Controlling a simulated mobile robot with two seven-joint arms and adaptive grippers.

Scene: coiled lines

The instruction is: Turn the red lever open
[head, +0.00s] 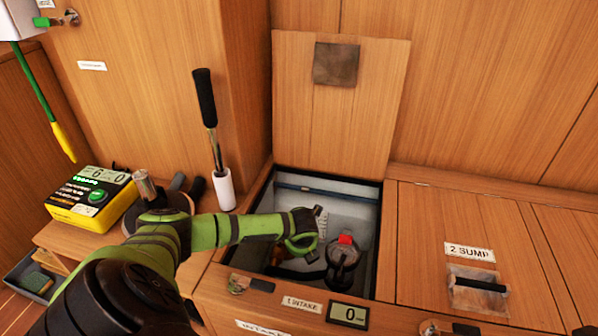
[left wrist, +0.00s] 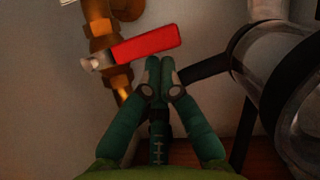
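The red lever (left wrist: 146,45) shows in the left wrist view as a flat bar on a brass valve (left wrist: 101,40), slanting slightly up to the right. My left gripper (left wrist: 160,64) has its fingertips together just below the lever's lower edge. I see nothing between the tips, and cannot tell whether they touch the lever. In the head view my left gripper (head: 301,244) is down inside the open hatch and hides the valve. A red part (head: 345,239) shows beside it, at the top of a clear-bodied strainer (head: 342,262). My right gripper is out of view.
The hatch lid (head: 340,105) stands open against the back panel. The strainer also fills the right of the left wrist view (left wrist: 285,85). Left of the hatch are a black-handled rod in a white holder (head: 224,190) and a yellow meter (head: 88,199). The sump hatch (head: 430,225) is closed.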

